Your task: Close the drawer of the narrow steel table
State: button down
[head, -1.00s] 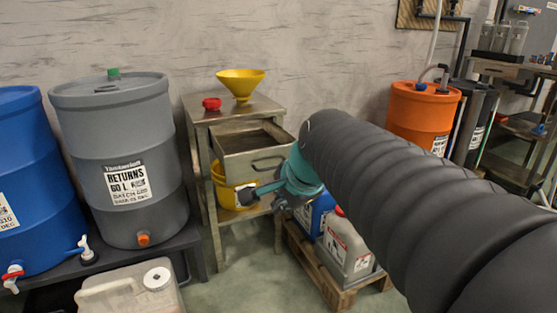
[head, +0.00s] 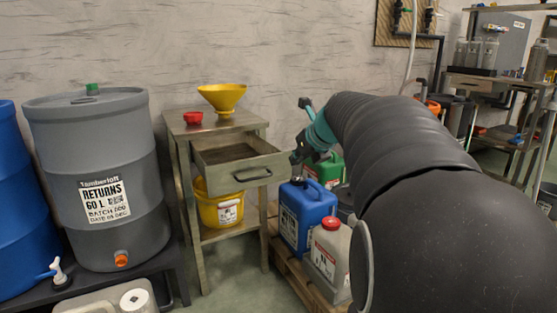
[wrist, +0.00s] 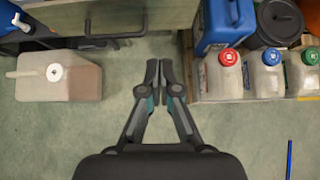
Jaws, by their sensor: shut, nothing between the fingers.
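The narrow steel table (head: 185,127) stands against the wall in the head view. Its drawer (head: 239,176) is pulled out towards the front, with a dark bar handle (head: 254,175) on its face. The wrist view shows part of the drawer front and its handle (wrist: 115,38) at the top left. My gripper (wrist: 160,62) is shut and empty, its fingertips together, apart from the handle and to its right in the wrist view. In the head view my gripper (head: 296,157) is right of the drawer, partly hidden by my arm.
A grey drum (head: 98,180) stands left. Jerrycans, including a blue one (head: 305,215), stand on a pallet at right.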

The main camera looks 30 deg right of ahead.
aim_at(275, 167)
jog(key=x, duration=0.3)
jog(key=b+x, duration=0.1)
jog(key=x, duration=0.2)
jog(key=w+r+x, duration=0.1)
jog(key=x, duration=0.2)
jog(key=shift+w+f, duration=0.1)
jog(key=shift+w, duration=0.85)
